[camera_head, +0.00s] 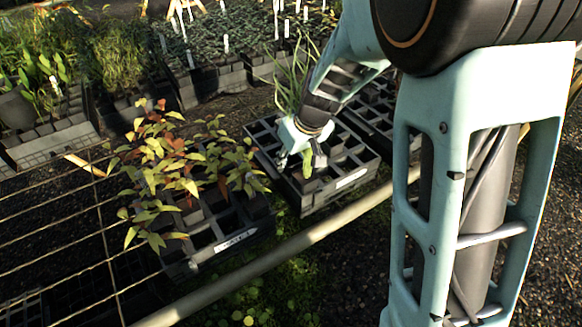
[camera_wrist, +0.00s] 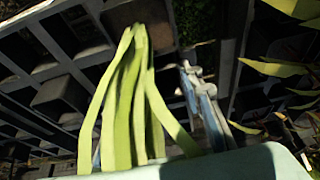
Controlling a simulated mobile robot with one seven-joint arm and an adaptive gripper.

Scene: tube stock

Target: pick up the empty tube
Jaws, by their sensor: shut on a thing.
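My gripper (camera_head: 306,160) points down into a black cell tray (camera_head: 340,186) in the middle of the head view. In the wrist view, long green strap leaves (camera_wrist: 125,100) cross in front and hide much of the grip. One bluish finger (camera_wrist: 200,90) shows to the right of them. A tan patch (camera_wrist: 150,18) lies at the far end of the leaves. The tray's cells look dark, and a dark square tube (camera_wrist: 60,97) sits in one at the left. I cannot tell which tube is the empty one.
A tray of red and green leafy plants (camera_head: 165,165) stands just left of my gripper. A pale rail (camera_head: 290,245) runs across in front of the trays. A wire mesh bench (camera_head: 60,235) is at the left. More planted trays (camera_head: 205,82) stand behind.

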